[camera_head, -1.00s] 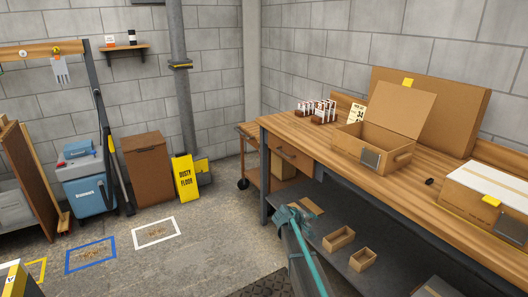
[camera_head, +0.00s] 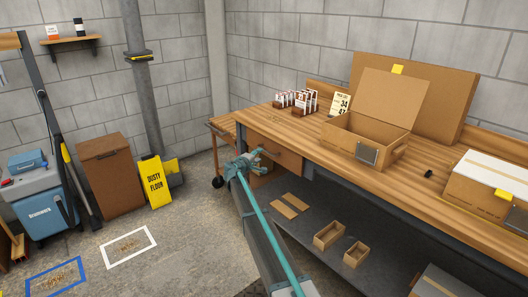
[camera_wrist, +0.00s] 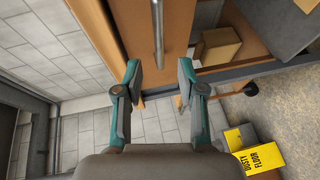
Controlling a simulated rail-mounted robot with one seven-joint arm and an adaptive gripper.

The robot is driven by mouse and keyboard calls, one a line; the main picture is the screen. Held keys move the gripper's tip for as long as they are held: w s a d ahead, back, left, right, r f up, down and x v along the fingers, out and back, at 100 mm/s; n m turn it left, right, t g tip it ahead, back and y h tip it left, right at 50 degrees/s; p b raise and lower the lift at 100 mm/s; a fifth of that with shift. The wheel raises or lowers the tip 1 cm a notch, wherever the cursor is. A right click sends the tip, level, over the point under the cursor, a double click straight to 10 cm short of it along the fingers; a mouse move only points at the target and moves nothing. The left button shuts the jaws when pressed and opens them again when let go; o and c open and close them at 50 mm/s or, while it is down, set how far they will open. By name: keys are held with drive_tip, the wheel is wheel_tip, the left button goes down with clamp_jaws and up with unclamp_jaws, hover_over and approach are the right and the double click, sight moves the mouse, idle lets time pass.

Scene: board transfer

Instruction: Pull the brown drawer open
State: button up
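The brown drawer (camera_head: 275,153) is set under the workbench top, near its left end, and looks shut. In the wrist view its brown front (camera_wrist: 178,30) carries a long metal bar handle (camera_wrist: 158,35). My teal gripper (camera_head: 243,166) is in front of the drawer's left part in the head view and hides some of it. In the wrist view my gripper (camera_wrist: 159,78) is open and empty. The handle lies ahead, in line with the gap between the fingers. No contact with the handle shows.
The workbench top (camera_head: 320,133) overhangs the drawer. An open cardboard box (camera_head: 345,141) stands on it. The lower shelf (camera_head: 315,222) holds small cartons. A yellow floor sign (camera_head: 155,181) and a brown bin (camera_head: 110,178) stand left. The floor between them and the bench is clear.

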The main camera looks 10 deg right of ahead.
sight(265, 151)
drive_tip(key=p+x, duration=0.1)
drive_tip(key=x, duration=0.7)
drive_tip(key=shift+w+d, duration=0.1)
drive_tip(key=shift+w, duration=0.05)
clamp_jaws()
